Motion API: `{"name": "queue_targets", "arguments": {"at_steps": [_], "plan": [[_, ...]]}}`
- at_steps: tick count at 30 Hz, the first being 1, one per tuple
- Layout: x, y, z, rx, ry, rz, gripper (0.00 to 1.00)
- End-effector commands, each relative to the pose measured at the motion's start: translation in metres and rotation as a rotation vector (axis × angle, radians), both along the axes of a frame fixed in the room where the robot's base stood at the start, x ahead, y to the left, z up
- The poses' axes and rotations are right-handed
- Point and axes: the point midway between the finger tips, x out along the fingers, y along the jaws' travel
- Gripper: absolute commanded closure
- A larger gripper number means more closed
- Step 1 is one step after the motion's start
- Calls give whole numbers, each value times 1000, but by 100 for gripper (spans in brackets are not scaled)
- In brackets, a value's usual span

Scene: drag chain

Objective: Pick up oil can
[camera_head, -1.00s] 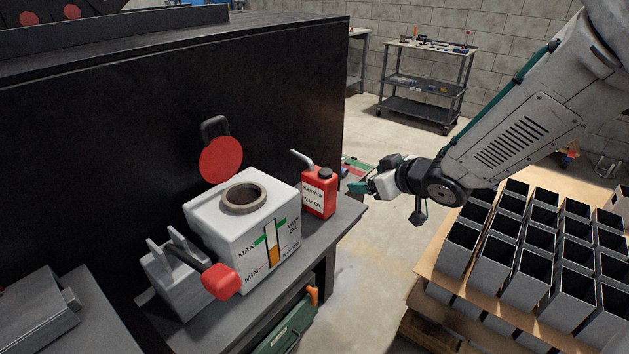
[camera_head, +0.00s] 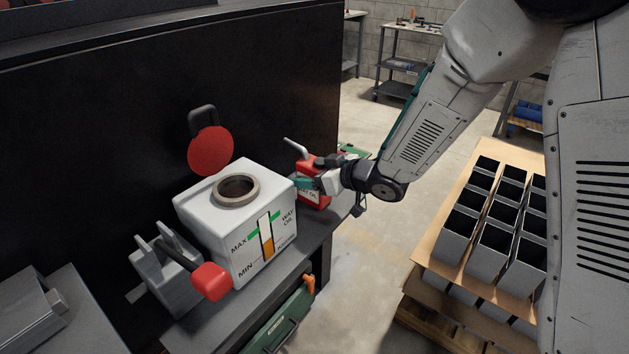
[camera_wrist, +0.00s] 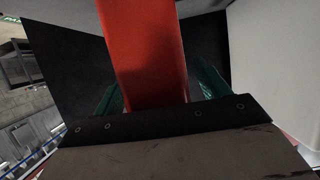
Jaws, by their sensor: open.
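The red oil can (camera_head: 318,198) with a grey spout stands on the grey shelf beside the white way oil tank (camera_head: 222,205). My gripper (camera_head: 303,182) is at the can in the head view and hides part of its upper body and label. In the wrist view the red can (camera_wrist: 148,55) rises between the two green fingers of my gripper (camera_wrist: 157,88). The fingers are apart, with a dark gap showing between the can and the right finger. The left finger is close to the can; I cannot tell if it touches.
The tank has an open round neck and a raised red cap (camera_head: 210,151) behind it. A lever with a red knob (camera_head: 211,281) is at its front left. A black machine wall (camera_head: 110,110) stands behind. Dark open boxes (camera_head: 492,215) sit on a pallet at right.

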Motion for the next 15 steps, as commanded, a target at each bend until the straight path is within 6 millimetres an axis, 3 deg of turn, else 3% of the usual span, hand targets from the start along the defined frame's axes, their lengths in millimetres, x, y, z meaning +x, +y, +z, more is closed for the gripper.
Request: {"name": "queue_targets", "arguments": {"at_steps": [5, 8, 12, 15], "plan": [[1, -1, 0, 0, 0, -2, 25], [1, -2, 0, 0, 0, -3, 48], [1, -2, 0, 0, 1, -4, 87], [1, -2, 1, 1, -1, -3, 89]]}}
